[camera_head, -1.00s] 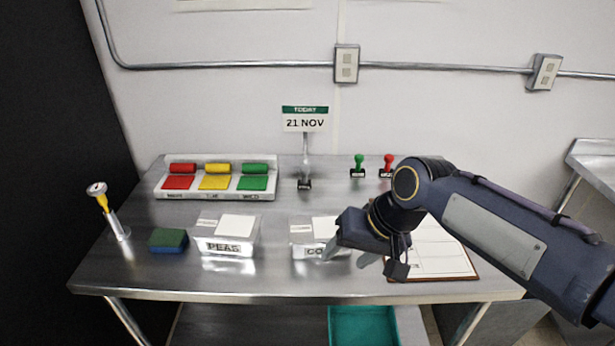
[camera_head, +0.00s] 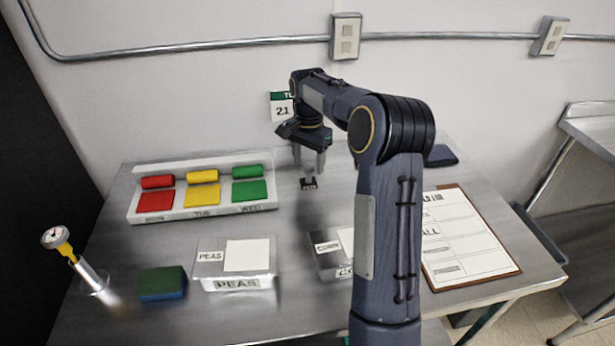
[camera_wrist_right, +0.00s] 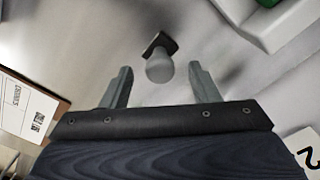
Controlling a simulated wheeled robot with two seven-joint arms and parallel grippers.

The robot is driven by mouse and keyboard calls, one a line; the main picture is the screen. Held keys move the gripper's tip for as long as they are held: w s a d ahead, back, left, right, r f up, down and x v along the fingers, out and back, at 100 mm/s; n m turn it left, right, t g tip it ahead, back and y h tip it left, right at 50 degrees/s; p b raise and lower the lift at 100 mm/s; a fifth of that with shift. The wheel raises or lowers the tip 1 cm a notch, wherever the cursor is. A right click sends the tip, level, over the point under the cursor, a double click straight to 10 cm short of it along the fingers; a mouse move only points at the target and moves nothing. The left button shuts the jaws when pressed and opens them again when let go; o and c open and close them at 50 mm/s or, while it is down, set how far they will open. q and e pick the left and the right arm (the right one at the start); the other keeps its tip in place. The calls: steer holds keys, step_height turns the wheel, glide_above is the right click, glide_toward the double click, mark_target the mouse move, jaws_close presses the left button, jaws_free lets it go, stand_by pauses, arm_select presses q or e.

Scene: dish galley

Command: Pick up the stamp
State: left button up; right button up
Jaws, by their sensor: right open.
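The stamp, with a grey rounded handle and a black base (camera_head: 309,184), stands on the steel table below my right gripper (camera_head: 308,160). In the right wrist view, the stamp's round handle (camera_wrist_right: 159,68) lies between the two fingertips, with a visible gap on each side. The right gripper (camera_wrist_right: 160,78) is open and points down. In the head view the fingers cover most of the handle, and how far they are above it is hard to tell. My left gripper is not in view.
A tray of red, yellow and green pads (camera_head: 206,211) lies left of the gripper. In front are a PEAS bin (camera_head: 237,284), a second bin (camera_head: 327,262) and a sponge (camera_head: 162,284). A clipboard (camera_head: 505,266) lies right. A date sign (camera_head: 281,108) stands behind.

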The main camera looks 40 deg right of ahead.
mark_target(308, 165)
step_height(308, 165, down, 4)
steer(key=shift+r, duration=0.1)
steer(key=c, duration=1.1)
steer(key=shift+o, duration=0.2)
steer(key=shift+r, duration=0.1)
